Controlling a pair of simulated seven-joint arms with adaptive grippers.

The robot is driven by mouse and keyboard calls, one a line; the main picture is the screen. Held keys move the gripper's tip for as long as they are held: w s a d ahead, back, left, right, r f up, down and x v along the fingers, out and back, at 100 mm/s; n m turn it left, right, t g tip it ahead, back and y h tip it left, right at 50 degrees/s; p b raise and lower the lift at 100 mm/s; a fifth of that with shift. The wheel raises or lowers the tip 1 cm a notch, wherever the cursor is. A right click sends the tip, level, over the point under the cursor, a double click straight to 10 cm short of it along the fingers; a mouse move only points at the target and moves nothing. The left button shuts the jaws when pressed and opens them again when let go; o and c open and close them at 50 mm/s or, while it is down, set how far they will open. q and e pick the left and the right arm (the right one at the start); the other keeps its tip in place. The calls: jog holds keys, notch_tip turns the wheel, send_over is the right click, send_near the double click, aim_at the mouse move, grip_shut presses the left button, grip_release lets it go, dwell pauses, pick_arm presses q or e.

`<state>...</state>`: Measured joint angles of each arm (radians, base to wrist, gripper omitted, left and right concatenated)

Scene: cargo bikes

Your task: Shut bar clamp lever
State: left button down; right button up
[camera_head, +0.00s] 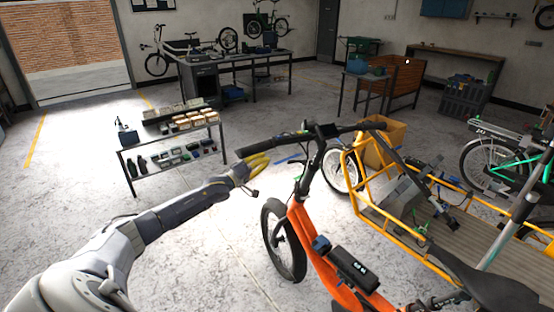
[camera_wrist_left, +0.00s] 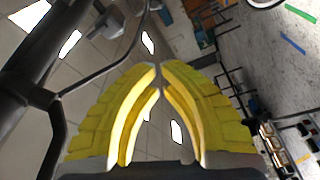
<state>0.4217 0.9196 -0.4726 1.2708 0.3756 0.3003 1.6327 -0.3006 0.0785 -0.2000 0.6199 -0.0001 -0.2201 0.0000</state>
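The orange bike (camera_head: 328,262) stands in front of me with its black handlebar (camera_head: 340,131) across the middle of the head view. I cannot pick out the bar clamp lever for sure. My left gripper (camera_head: 268,157) has yellow fingers and is just below the bar's left end. In the left wrist view its fingertips (camera_wrist_left: 158,68) meet, with nothing visible held between them. A thin dark curved rod (camera_wrist_left: 108,68) passes close beside the tips, joined to a thick black bar (camera_wrist_left: 35,75). I cannot tell whether they touch it. My right gripper is not visible.
A low shelf trolley (camera_head: 172,150) with parts stands behind my left arm. Workbenches line the back.

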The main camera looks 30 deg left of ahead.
pick_arm(q)
jog(key=w+d, duration=0.4)
jog(key=w, duration=0.4)
jog(key=shift+d+f, duration=0.4)
dwell(0.5)
jog(key=shift+s, duration=0.1)
jog(key=shift+d, duration=0.15)
